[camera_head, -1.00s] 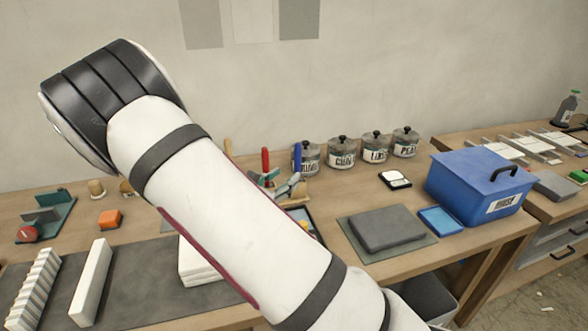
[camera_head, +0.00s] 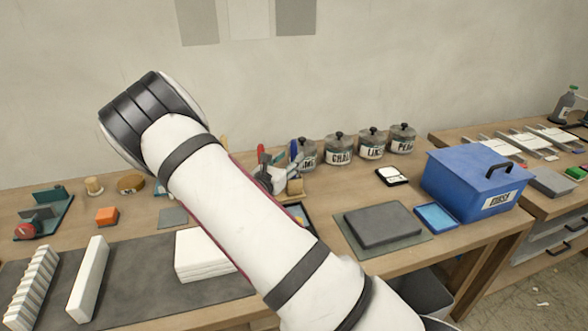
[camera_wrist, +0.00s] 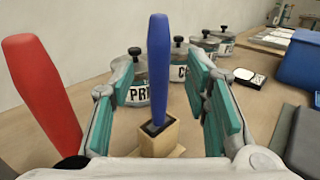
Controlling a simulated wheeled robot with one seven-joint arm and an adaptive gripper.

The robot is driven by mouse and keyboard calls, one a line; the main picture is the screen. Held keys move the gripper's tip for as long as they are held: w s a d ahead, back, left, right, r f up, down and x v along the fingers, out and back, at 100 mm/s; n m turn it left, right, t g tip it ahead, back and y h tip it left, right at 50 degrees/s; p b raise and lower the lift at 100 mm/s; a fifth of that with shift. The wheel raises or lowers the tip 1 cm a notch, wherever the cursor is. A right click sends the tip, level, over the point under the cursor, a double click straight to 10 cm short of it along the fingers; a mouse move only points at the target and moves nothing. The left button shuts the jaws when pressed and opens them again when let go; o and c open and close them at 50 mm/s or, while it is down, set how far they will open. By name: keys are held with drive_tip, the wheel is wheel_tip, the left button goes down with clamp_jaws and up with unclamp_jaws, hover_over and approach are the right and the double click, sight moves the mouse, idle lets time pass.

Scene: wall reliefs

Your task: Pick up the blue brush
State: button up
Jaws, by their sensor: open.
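The blue brush (camera_wrist: 158,70) stands handle-up in a small wooden holder (camera_wrist: 168,134) in the wrist view. Its lower end is hidden inside the holder. My gripper (camera_wrist: 162,85) is open, with teal-padded fingers on either side of the blue handle. There are visible gaps between handle and pads, and nothing is held. In the head view the blue handle (camera_head: 294,150) shows just beside my gripper (camera_head: 272,172), partly covered by it. A red handle (camera_wrist: 42,92) stands left of the left finger in the wrist view, close to it.
Several labelled jars (camera_head: 339,149) stand behind the holder along the wall. A blue lidded box (camera_head: 470,180), a small blue tray (camera_head: 437,216) and a grey slab (camera_head: 382,226) are to the right. White blocks (camera_head: 88,280) lie on a dark mat at front left.

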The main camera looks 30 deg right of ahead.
sight(292, 155)
drive_tip(key=shift+x, duration=1.85)
clamp_jaws()
drive_tip(key=shift+r, duration=0.15)
